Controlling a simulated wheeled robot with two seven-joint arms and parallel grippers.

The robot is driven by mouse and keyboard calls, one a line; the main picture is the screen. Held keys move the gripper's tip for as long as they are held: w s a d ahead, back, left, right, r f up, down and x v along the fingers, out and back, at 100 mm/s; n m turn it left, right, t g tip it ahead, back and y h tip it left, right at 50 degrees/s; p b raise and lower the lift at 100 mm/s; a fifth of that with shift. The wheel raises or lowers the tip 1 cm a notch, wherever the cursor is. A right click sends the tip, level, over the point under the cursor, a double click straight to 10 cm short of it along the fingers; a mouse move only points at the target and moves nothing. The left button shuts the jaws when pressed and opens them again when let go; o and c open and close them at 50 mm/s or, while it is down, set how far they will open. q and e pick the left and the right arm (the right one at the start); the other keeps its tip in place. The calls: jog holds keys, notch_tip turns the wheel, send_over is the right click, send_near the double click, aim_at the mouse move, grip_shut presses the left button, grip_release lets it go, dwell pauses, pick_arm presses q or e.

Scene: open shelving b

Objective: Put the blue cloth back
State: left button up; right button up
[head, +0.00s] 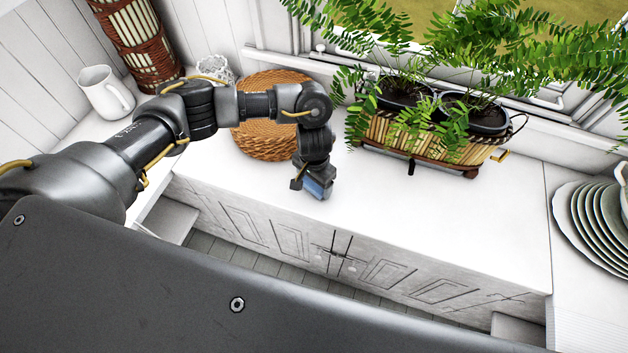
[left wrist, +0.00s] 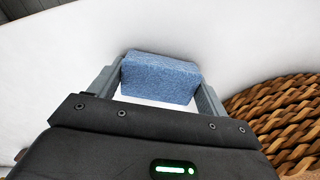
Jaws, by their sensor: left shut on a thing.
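The blue cloth (left wrist: 160,78) is a small folded block in the left wrist view. My left gripper (head: 314,190) is shut on it, with one finger on each side. In the head view the blue cloth (head: 320,186) shows partly below the gripper, low over the white counter (head: 430,215) near its front edge. I cannot tell whether the cloth touches the counter. My right gripper is not in view.
A round woven mat (head: 262,145) lies behind my left arm and also shows in the left wrist view (left wrist: 285,115). A fern planter (head: 425,135) stands at the back. A white jug (head: 105,92) stands at left, stacked plates (head: 590,225) at right. The middle front counter is clear.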

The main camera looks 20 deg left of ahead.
pick_arm(q)
jog(key=o, duration=1)
notch_tip(320, 180, up, 12)
jog(key=shift+r+p, duration=0.1)
jog(key=shift+p, duration=0.4)
